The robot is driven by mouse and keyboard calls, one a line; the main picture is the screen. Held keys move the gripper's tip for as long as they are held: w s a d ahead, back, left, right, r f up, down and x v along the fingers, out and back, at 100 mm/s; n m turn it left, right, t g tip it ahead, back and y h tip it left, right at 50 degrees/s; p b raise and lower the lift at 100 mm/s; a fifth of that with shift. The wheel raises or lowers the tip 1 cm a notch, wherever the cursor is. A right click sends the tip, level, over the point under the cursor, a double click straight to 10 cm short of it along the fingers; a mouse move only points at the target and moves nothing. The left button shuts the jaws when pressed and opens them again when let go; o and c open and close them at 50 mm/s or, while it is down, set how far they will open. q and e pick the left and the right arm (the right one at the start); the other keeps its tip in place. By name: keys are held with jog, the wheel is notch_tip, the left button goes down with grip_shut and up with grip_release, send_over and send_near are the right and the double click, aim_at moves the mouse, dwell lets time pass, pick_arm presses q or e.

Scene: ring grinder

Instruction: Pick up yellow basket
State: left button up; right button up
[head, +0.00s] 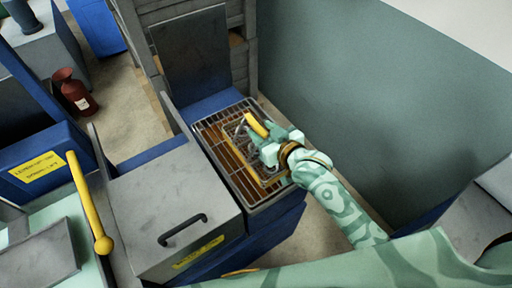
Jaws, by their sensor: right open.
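The yellow basket (256,125) stands on a wire rack over a brown surface in the middle of the head view. Its yellow handle bar shows at the top, and metal wire parts and a yellow lower edge show beneath. My right gripper (267,143) is open close to the handle, on its right side, and covers part of the basket. I cannot tell whether the fingers touch the handle. My left gripper is not in view.
A grey lidded box (172,212) with a dark handle stands left of the rack (215,128). A yellow lever (85,200) rises further left. A green-grey wall (390,110) bounds the right side. A red extinguisher (75,92) stands at the upper left.

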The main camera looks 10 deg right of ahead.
aim_at(259, 127)
jog(key=x, duration=0.4)
jog(key=shift+w+f+b, duration=0.1)
jog(key=shift+w+b, duration=0.05)
jog(key=shift+b, duration=0.2)
grip_shut()
